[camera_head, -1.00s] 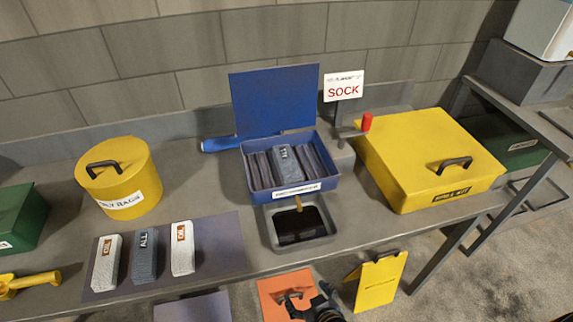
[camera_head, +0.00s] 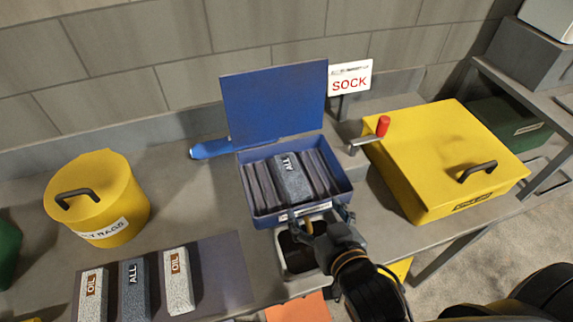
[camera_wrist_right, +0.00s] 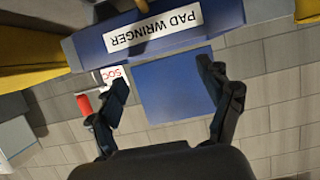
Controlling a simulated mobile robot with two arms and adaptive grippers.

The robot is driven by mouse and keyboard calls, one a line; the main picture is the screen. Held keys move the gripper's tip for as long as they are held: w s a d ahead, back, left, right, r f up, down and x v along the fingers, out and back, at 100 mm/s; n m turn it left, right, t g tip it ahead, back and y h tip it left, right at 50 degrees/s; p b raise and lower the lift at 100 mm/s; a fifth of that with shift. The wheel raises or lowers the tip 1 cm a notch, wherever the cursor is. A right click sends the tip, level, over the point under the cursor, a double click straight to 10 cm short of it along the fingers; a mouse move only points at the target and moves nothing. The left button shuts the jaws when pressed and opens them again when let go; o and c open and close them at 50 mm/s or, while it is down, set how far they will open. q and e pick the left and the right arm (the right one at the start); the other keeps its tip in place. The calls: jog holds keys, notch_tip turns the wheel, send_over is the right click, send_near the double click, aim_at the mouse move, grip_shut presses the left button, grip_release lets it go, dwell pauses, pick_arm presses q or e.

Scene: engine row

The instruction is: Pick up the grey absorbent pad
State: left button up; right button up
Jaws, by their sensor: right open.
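A grey absorbent pad marked ALL (camera_head: 293,178) lies in the blue pad wringer box (camera_head: 262,221) between dark ribbed panels. Another grey pad marked ALL (camera_head: 134,291) lies on the dark mat (camera_head: 226,262) between two whitish pads marked OIL (camera_head: 178,282) (camera_head: 92,296). My right gripper (camera_head: 318,222) is open and empty, just in front of the wringer box and over the dark tray. In the right wrist view the open fingers (camera_wrist_right: 163,75) spread in front of the wringer, whose label (camera_wrist_right: 150,28) shows; no pad is visible there. My left gripper is not in view.
The wringer's blue lid (camera_head: 274,100) stands open behind the box. A lever with a red knob (camera_head: 383,126) and a SOCK sign (camera_head: 350,78) stand right of it. A yellow case (camera_head: 440,150) is to the right, a yellow round bin (camera_head: 97,205) to the left.

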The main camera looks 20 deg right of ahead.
jog(key=w+f+b, duration=0.1)
jog(key=b, duration=0.1)
send_near(295, 181)
jog(key=x, duration=0.3)
jog(key=shift+w+p, duration=0.15)
jog(key=shift+p, duration=0.25)
jog(key=shift+x, duration=0.95)
jog(key=x, duration=0.3)
jog(key=shift+w+f+p, duration=0.15)
jog(key=shift+w+p, duration=0.2)
jog(key=shift+w+f, duration=0.1)
jog(key=shift+w, duration=0.05)
jog(key=shift+c, duration=0.9)
jog(key=c, duration=0.9)
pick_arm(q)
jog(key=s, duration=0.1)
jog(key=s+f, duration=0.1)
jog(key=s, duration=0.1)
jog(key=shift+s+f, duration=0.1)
pick_arm(e)
jog(key=shift+c, duration=0.8)
